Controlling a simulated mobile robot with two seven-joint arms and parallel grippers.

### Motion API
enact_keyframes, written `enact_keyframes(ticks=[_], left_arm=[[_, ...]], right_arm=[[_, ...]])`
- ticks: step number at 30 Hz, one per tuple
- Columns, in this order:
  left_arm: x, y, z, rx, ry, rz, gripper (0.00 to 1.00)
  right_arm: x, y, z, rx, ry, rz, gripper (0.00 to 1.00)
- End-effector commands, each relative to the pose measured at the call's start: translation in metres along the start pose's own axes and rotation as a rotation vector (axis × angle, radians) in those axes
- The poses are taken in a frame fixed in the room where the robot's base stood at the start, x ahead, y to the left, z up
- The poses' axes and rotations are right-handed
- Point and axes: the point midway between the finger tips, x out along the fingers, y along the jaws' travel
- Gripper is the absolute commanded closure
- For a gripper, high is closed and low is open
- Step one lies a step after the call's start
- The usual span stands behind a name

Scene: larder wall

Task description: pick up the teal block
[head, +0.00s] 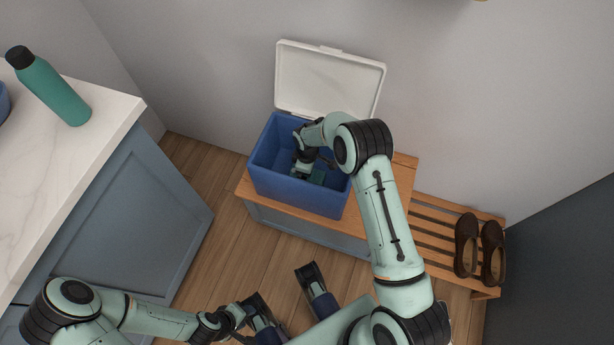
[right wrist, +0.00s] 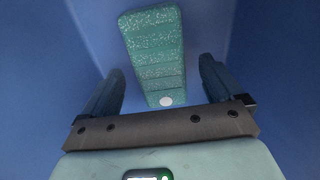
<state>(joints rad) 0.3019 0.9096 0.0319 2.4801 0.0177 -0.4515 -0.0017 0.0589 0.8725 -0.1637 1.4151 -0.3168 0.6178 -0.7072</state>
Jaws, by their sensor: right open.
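The teal block (right wrist: 154,52) is long, ridged and speckled, with a white dot at its near end. It lies inside the blue box (head: 298,193), against blue surfaces in the right wrist view. In the head view a small part of the block (head: 318,177) shows beside my right gripper (head: 306,168), which reaches down into the box. In the right wrist view my right gripper (right wrist: 160,85) is open, with one finger on each side of the block's near end and gaps between. My left gripper (head: 242,312) is low in the head view, away from the box; its fingers are unclear.
The box's white lid (head: 328,78) stands open against the wall. The box sits on a wooden-topped bench (head: 400,172). A slatted rack with brown shoes (head: 467,245) is at right. A green bottle (head: 52,90) is on the marble counter (head: 60,150) at left.

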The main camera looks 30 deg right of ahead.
Motion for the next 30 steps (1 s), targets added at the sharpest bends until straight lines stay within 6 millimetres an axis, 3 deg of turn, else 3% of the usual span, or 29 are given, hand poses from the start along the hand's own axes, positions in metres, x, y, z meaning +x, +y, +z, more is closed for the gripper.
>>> enact_keyframes(ticks=[4, 13, 19, 30], left_arm=[[0.004, -0.002, -0.007, -0.002, 0.018, -0.001, 0.57], [0.004, -0.002, -0.009, -0.002, 0.024, -0.001, 0.57], [0.005, -0.002, -0.009, -0.002, 0.023, -0.001, 0.57], [0.004, -0.002, -0.007, -0.002, 0.019, -0.001, 0.57]], right_arm=[[0.021, 0.0, 0.001, 0.002, -0.001, -0.001, 0.06], [0.024, 0.001, 0.0, 0.002, 0.001, 0.0, 0.06], [0.024, 0.001, 0.0, 0.002, 0.001, 0.0, 0.72], [0.019, 0.001, 0.0, 0.002, 0.002, 0.001, 0.73]])
